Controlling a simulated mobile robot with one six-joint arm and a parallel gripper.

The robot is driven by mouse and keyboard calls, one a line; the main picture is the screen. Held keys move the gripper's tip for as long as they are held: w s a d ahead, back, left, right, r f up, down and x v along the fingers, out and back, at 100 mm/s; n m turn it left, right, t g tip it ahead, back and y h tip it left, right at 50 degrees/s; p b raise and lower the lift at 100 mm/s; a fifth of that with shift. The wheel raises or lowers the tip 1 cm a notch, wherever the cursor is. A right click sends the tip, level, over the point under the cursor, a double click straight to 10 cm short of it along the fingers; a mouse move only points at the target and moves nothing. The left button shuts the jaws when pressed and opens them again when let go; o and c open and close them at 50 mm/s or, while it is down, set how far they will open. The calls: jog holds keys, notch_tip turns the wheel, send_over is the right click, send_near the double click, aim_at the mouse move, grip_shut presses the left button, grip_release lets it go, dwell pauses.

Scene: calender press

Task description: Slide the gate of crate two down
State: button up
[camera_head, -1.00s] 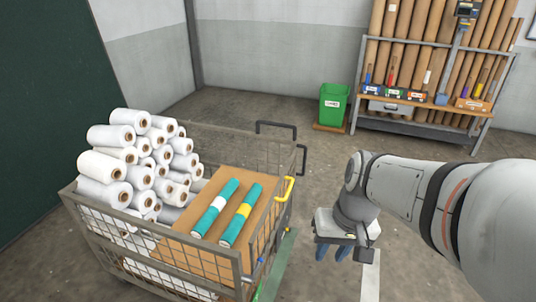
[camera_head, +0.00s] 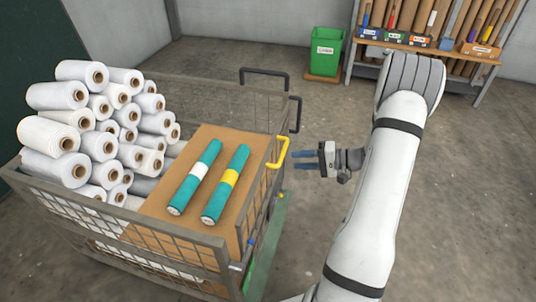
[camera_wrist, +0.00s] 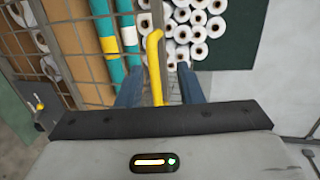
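The wire-mesh crate (camera_head: 205,240) stands at left in the head view. A yellow handle (camera_head: 277,153) sits at the top of its right-hand mesh side; it also shows in the wrist view (camera_wrist: 155,60). I cannot read any crate number. My gripper (camera_head: 296,160) is open and empty, just right of the yellow handle, with its blue fingers pointing left at it. In the head view a small gap shows between fingertips and handle. In the wrist view the handle lies in line between the two fingers (camera_wrist: 159,82).
White rolls (camera_head: 100,130) fill the crate's left part. Two teal rolls (camera_head: 195,178) (camera_head: 226,184) lie on a brown board (camera_head: 250,155). Black handles (camera_head: 264,73) (camera_head: 295,114) stand at the crate's back right. A green bin (camera_head: 325,50) and tube rack are behind. Floor between is clear.

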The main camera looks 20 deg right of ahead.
aim_at(281, 156)
jog(key=shift+t, duration=0.5)
jog(key=w+a+f, duration=0.2)
jog(key=w+a, duration=0.1)
jog(key=w+a+f, duration=0.1)
jog(key=w+a, duration=0.1)
jog(key=shift+w, duration=0.25)
jog(key=shift+d, duration=0.1)
jog(key=shift+c, duration=0.3)
grip_shut()
